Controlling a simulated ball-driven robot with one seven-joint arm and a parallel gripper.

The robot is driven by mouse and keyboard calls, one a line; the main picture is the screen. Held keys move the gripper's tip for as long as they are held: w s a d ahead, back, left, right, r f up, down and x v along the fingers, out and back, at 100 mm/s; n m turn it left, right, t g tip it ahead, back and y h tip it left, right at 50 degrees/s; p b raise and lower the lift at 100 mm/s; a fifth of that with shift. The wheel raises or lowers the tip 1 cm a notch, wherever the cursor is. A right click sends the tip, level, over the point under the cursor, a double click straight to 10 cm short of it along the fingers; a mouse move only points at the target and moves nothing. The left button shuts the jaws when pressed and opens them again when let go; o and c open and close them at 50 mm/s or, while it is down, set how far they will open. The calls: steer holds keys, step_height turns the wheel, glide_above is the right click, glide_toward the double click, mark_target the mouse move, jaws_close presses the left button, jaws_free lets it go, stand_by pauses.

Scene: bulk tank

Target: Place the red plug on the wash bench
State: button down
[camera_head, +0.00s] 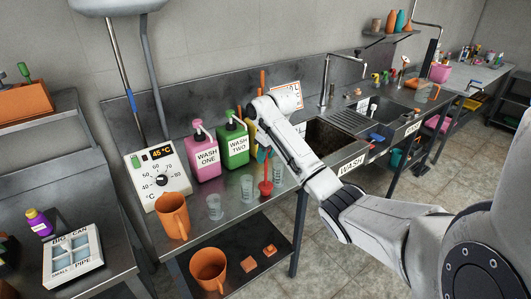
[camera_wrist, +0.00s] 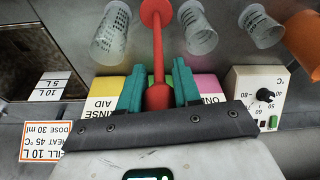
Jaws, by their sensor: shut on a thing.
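The red plug has a round disc, a thin stem and a bulb-shaped grip. In the head view the plug (camera_head: 266,187) hangs disc down over the wash bench (camera_head: 233,222), among the clear measuring cups. In the wrist view the plug (camera_wrist: 157,50) runs up from between the teal fingers. My gripper (camera_wrist: 158,92) is shut on the bulb end. In the head view my gripper (camera_head: 262,155) is partly hidden by my arm. I cannot tell whether the disc touches the bench top.
Clear cups (camera_head: 215,207) (camera_head: 247,188) (camera_head: 278,173) stand close around the plug. Behind are the pink bottle (camera_head: 205,160) and green bottle (camera_head: 235,150). An orange jug (camera_head: 172,215) and temperature dial box (camera_head: 158,178) stand left. The sink (camera_head: 335,140) lies right.

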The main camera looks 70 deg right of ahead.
steer(key=shift+f, duration=0.15)
steer(key=c, duration=0.8)
jaws_free()
steer(key=p+v, duration=0.1)
steer(key=v, duration=1.1)
steer(key=shift+r+p, duration=0.2)
steer(key=shift+p, duration=0.15)
steer(key=shift+a+f, duration=0.1)
steer(key=shift+a, duration=0.05)
